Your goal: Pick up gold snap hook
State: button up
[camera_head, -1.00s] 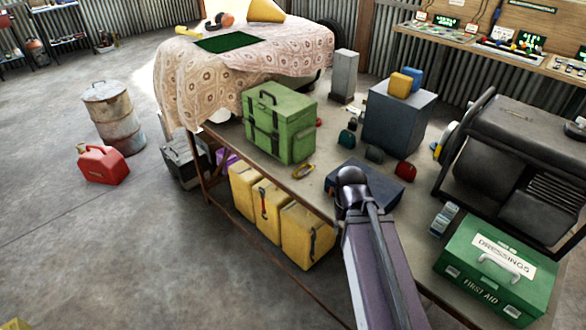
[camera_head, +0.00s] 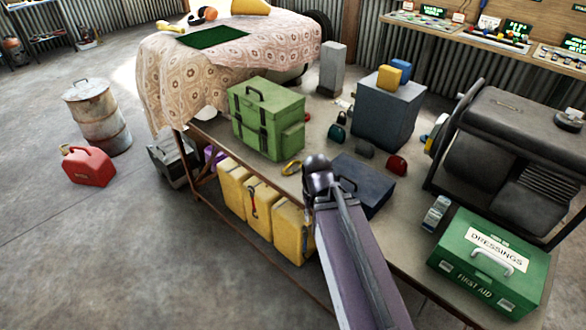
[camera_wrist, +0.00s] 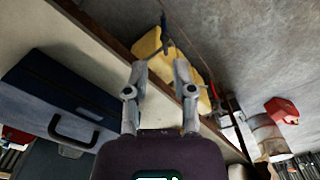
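The gold snap hook (camera_head: 292,167) lies on the workbench top, just right of the green case's foot, in the head view. My arm's dark rounded joint shows just right of it in that view, and my gripper's fingers cannot be made out there. In the wrist view my gripper (camera_wrist: 160,68) has its two grey fingers spread apart with nothing between them. Yellow containers and the bench edge lie beyond the fingers. I cannot make out the snap hook in the wrist view.
On the workbench (camera_head: 325,117) stand a green case (camera_head: 267,120), a dark blue box (camera_head: 362,183), a grey-blue cabinet (camera_head: 385,115), small padlock-like items and a green first aid box (camera_head: 487,262). Yellow containers (camera_head: 233,188) stand below. A red can (camera_head: 88,165) is on the open floor.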

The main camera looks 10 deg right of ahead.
jog(key=w+r+m+p, duration=0.2)
jog(key=w+m, duration=0.1)
jog(key=w, duration=0.6)
jog(key=w+a+r+m+p, duration=0.1)
jog(key=w+r+m+p, duration=0.1)
jog(key=w, duration=0.8)
jog(key=w+a+r+m+p, duration=0.1)
jog(key=w+m, duration=0.3)
jog(key=w, duration=0.6)
jog(key=shift+w+a+r+t+y+p, duration=0.2)
jog(key=shift+r+t+y+p, duration=0.2)
jog(key=shift+r+p, duration=0.45)
jog(key=b, duration=0.9)
send_over(285, 168)
jog(key=f, duration=0.8)
jog(key=shift+d+f, duration=0.25)
jog(key=shift+a+f+b, duration=0.1)
jog(key=shift+f+b, duration=2.35)
jog(key=shift+f, duration=0.15)
jog(key=shift+c, duration=0.2)
grip_shut()
